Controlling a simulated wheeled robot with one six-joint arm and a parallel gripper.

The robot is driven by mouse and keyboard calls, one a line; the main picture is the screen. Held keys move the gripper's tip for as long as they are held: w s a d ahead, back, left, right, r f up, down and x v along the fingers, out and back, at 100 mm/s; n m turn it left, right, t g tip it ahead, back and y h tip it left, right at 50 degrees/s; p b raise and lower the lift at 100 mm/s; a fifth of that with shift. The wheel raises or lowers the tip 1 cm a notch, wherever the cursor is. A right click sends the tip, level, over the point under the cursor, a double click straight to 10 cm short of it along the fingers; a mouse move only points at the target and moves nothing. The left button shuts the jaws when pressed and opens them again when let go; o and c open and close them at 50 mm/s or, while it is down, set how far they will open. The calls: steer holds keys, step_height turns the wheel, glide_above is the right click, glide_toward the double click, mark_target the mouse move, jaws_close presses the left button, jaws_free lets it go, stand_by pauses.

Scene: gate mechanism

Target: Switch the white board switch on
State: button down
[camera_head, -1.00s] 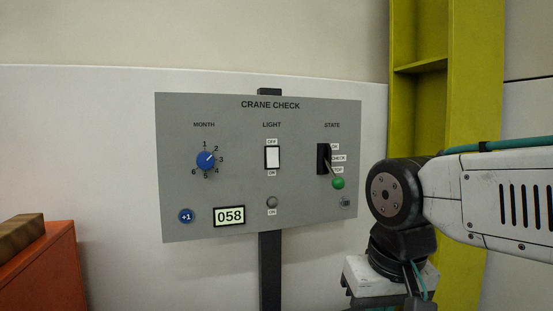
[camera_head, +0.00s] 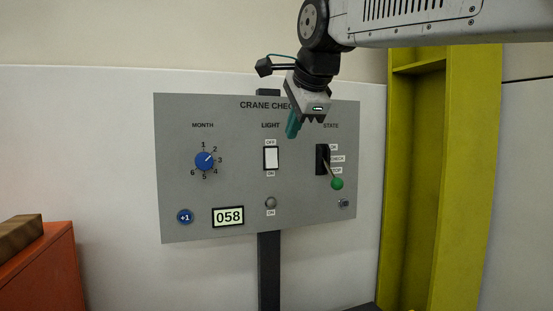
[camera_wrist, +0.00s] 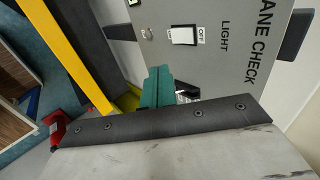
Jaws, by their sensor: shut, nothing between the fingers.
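The white board switch (camera_head: 271,158) is a white rocker in a black frame under the word LIGHT on the grey panel. OFF is marked above it and ON below it. In the wrist view the white switch (camera_wrist: 183,34) shows at the top, turned sideways. My gripper (camera_head: 293,127) is above and to the right of the switch in the head view, with its teal fingers shut and empty. The teal fingers (camera_wrist: 157,85) also show in the wrist view, apart from the switch.
The panel (camera_head: 180,225) also carries a blue MONTH knob (camera_head: 204,161), a STATE lever with a green ball (camera_head: 337,184), a blue +1 button (camera_head: 185,217) and a display (camera_head: 228,217) reading 058. A yellow-green post (camera_head: 460,180) stands right. An orange box (camera_head: 45,270) stands left.

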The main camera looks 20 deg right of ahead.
mark_target(276, 159)
steer(key=x, duration=0.4)
steer(key=w+x, duration=0.1)
steer(key=x, duration=0.3)
steer(key=r+x, duration=0.1)
steer(key=x, duration=0.3)
steer(key=shift+w, duration=0.3)
steer(key=shift+w+f, duration=0.1)
steer(key=shift+w, duration=0.4)
